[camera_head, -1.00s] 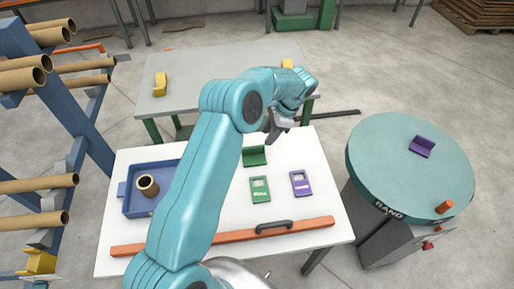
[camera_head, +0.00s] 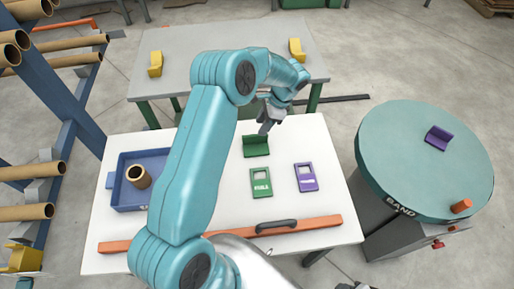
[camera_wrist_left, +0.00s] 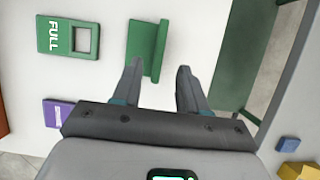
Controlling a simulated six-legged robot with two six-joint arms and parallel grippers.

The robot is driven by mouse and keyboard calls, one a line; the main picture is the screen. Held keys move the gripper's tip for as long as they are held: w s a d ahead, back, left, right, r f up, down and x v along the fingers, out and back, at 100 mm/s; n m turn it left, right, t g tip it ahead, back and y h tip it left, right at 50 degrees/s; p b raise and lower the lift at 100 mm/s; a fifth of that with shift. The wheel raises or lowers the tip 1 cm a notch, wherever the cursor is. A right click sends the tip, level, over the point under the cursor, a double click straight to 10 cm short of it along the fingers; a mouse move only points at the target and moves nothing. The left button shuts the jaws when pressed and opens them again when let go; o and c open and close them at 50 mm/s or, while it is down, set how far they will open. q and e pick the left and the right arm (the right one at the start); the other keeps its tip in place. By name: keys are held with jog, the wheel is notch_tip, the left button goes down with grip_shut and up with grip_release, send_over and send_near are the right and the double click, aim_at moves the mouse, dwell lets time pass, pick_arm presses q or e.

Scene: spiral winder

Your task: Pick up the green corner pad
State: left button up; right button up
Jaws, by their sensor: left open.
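The green corner pad (camera_head: 256,147) is an L-shaped piece near the far edge of the white table. It also shows in the left wrist view (camera_wrist_left: 143,45), just ahead of my left gripper's fingers. My left gripper (camera_head: 268,124) is open and empty. It hangs close above and slightly right of the pad in the head view. In the left wrist view the two fingers (camera_wrist_left: 157,75) are spread apart, with the pad's lower end near the gap between them. I cannot tell whether either finger touches it. My right gripper is not in view.
Beside the pad on the white table (camera_head: 220,218) lie a green FULL tag (camera_head: 262,191) and a purple tag (camera_head: 306,185). A blue tray (camera_head: 128,204) holds a cardboard tube (camera_head: 139,176). An orange bar (camera_head: 314,224) lies along the front. A round turntable (camera_head: 420,150) carries a purple corner pad (camera_head: 438,138).

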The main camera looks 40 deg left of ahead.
aim_at(255, 135)
pick_arm(q)
jog(key=shift+x, duration=0.8)
jog(key=shift+s+a+f, duration=0.3)
jog(key=shift+s+a, duration=0.05)
jog(key=shift+s, duration=0.1)
jog(key=x, duration=0.1)
jog(key=b+x, duration=0.1)
jog(key=x, duration=0.1)
jog(key=b+x, duration=0.1)
jog(key=shift+w+d+f, duration=0.2)
jog(key=shift+f, duration=0.2)
jog(key=shift+s+a+f, duration=0.1)
jog(key=shift+a+f, duration=0.05)
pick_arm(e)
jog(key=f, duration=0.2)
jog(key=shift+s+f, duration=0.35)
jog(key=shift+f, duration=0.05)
pick_arm(q)
jog(key=shift+d, duration=0.2)
jog(key=c, duration=0.5)
grip_shut()
jog(key=shift+a, duration=0.15)
